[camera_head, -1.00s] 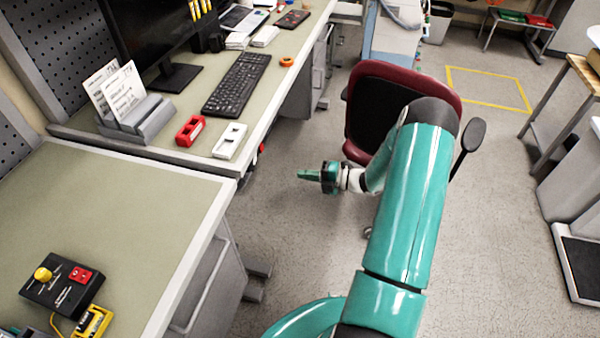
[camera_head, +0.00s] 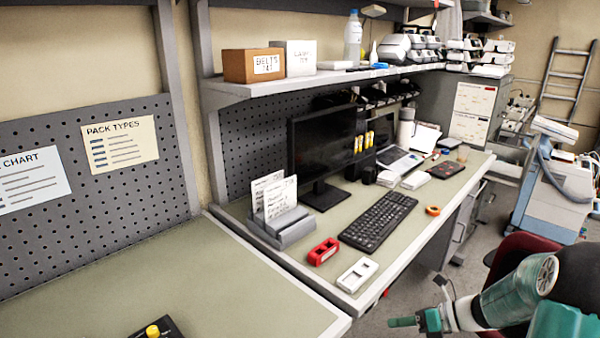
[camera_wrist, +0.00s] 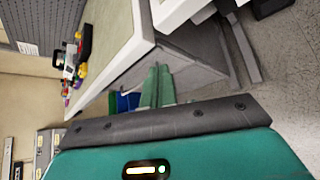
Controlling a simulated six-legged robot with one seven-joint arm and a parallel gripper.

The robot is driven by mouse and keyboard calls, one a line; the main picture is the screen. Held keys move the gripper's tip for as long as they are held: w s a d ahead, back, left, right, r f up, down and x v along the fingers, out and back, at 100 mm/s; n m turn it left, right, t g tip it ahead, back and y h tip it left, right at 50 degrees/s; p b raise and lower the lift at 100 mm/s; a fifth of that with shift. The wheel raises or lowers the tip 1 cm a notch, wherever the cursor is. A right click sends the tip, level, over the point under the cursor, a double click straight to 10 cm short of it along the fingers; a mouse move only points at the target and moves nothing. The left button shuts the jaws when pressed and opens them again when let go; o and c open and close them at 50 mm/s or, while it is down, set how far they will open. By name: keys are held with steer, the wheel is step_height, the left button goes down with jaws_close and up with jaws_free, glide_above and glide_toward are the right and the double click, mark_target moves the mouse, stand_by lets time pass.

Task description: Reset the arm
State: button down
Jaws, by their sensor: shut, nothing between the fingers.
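My arm (camera_head: 510,298) reaches in from the lower right of the head view, its teal and white links bent beside the workbench. My gripper (camera_head: 394,322) points left, in front of the bench's front edge and below the white-topped corner. In the wrist view its two green fingers (camera_wrist: 157,88) lie together, shut and empty. They hang in open air near a bench corner and touch nothing that I can see.
The workbench (camera_head: 335,225) holds a keyboard (camera_head: 378,221), a monitor (camera_head: 322,150), a red holder (camera_head: 324,251) and a white holder (camera_head: 357,275). A dark red chair (camera_head: 515,252) stands behind my arm. A shelf (camera_head: 240,90) hangs above the bench.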

steer(key=s+a+r+n+h, duration=0.4)
steer(key=s+r+n, duration=0.6)
steer(key=n, duration=0.5)
steer(key=s+a+r+n+t+h, duration=0.1)
steer(key=s+a+r+n+h, duration=0.4)
steer(key=s+r+n, duration=0.5)
steer(key=s+n+h, duration=0.1)
steer(key=n+h, duration=0.1)
steer(key=n, duration=0.3)
steer(key=shift+s+a+r+n, duration=0.15)
steer(key=shift+s+r+n, duration=0.15)
steer(key=shift+s, duration=0.1)
